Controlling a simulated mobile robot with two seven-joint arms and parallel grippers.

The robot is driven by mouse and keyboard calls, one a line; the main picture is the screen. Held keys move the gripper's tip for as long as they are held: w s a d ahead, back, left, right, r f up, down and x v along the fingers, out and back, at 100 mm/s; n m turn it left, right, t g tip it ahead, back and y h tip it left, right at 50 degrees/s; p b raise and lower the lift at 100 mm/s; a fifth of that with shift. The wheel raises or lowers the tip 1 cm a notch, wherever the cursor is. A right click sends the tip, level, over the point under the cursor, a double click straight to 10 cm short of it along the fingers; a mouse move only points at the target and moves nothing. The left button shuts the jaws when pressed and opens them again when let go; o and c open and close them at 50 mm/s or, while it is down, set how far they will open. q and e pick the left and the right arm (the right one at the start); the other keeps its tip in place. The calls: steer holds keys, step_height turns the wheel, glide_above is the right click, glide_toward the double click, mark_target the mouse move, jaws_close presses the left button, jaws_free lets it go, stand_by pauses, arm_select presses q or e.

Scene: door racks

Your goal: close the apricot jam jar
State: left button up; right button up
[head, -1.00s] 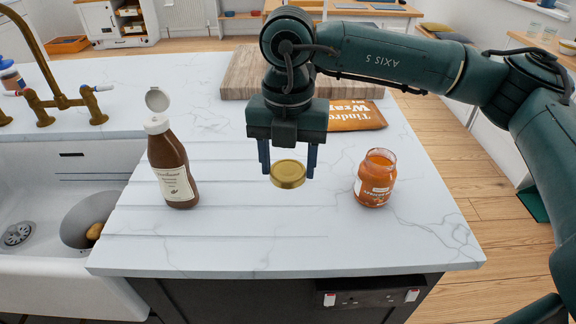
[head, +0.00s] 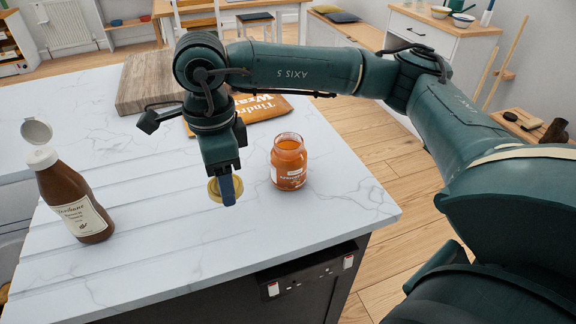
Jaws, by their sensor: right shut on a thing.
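The apricot jam jar (head: 288,163) stands upright and open on the white marble worktop, right of the picture's middle. It is a glass jar with orange contents and a pale label. My right gripper (head: 225,191) is shut on a gold lid (head: 214,190) and holds it above the worktop, to the left of the jar and apart from it. One finger hides part of the lid. My left gripper is not in view.
A brown sauce bottle (head: 72,199) with its white cap flipped up stands at the left. An orange wraps packet (head: 262,107) and a wooden board (head: 150,82) lie behind. The worktop's (head: 200,255) front and right edges are near the jar. The worktop in front is clear.

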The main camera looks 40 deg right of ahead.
steer(key=n, duration=0.3)
steer(key=d+f+n, duration=0.1)
steer(key=n, duration=0.1)
steer(key=shift+s, duration=0.25)
steer(key=n, duration=0.4)
steer(key=d+n, duration=0.1)
steer(key=shift+s+f+n, duration=0.25)
steer(key=shift+f+n, duration=0.05)
steer(key=shift+n, duration=0.1)
steer(key=n, duration=0.4)
steer(key=shift+s+d+f+n, duration=0.25)
steer(key=shift+d+f+n, duration=0.1)
steer(key=shift+d+n, duration=0.05)
steer(key=n, duration=0.3)
steer(key=d+n, duration=0.1)
steer(key=n, duration=0.1)
steer(key=shift+s+f, duration=0.25)
steer(key=shift+f, duration=0.05)
steer(key=shift+s, duration=0.1)
